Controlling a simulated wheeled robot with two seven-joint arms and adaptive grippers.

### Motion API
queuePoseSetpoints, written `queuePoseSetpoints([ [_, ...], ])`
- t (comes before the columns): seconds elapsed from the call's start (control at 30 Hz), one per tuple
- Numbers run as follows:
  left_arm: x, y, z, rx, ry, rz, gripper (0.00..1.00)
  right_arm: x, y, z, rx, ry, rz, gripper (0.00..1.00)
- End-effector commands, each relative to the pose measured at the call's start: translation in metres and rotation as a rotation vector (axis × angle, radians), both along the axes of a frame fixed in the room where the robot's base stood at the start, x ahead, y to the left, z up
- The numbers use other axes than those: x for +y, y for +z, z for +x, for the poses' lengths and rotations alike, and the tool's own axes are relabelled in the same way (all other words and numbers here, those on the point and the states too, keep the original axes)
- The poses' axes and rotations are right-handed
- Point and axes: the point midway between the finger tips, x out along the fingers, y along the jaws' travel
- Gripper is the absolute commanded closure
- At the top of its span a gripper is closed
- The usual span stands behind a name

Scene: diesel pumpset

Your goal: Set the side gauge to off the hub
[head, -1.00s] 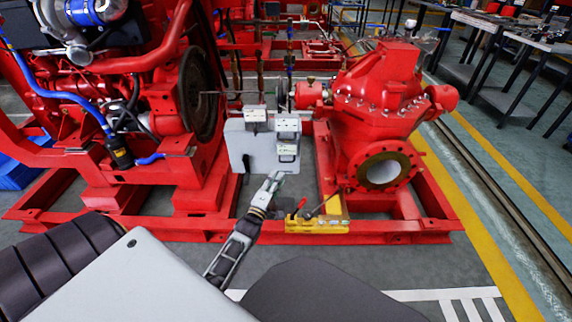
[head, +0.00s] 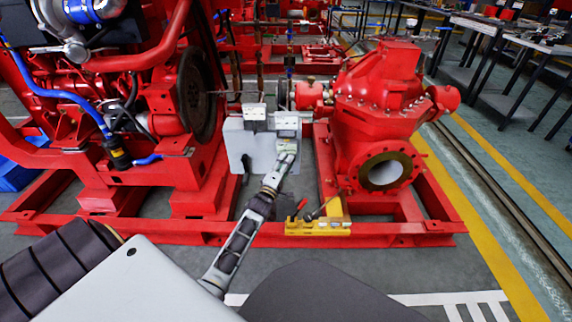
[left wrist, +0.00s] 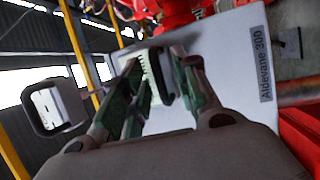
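Two small pale gauge boxes sit side by side at the shaft coupling, above the grey panel (head: 240,150). The left one (head: 255,113) is clear. The right one (head: 287,122) has my left gripper (head: 287,150) just below it. In the left wrist view, the green fingers of my left gripper (left wrist: 158,85) stand apart on either side of a dark-rimmed pale gauge (left wrist: 160,75). Contact with it is not clear. The other gauge (left wrist: 60,108) shows at left. I cannot tell which is the side gauge. The hub is hard to make out. My right gripper is not in view.
The red pump (head: 380,110) stands to the right and the engine (head: 130,110) to the left, on a red base frame (head: 400,232). A yellow block with levers (head: 318,227) sits at the front. The panel reads "Aldevane 300" in the wrist view (left wrist: 235,75).

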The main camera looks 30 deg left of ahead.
Motion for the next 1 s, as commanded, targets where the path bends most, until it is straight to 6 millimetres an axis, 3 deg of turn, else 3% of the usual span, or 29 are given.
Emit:
queuePoseSetpoints([
  [0.5,0.0013,0.0011,0.0076,0.001,0.0,0.0,0.7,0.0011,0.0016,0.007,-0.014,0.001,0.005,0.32],
  [0.73,0.0012,0.0019,0.0076,-0.001,0.0,0.001,0.99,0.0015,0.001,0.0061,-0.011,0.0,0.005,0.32],
  [1.0,0.0014,0.0043,0.0079,-0.005,0.0,0.004,1.0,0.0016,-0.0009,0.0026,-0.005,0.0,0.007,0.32],
])
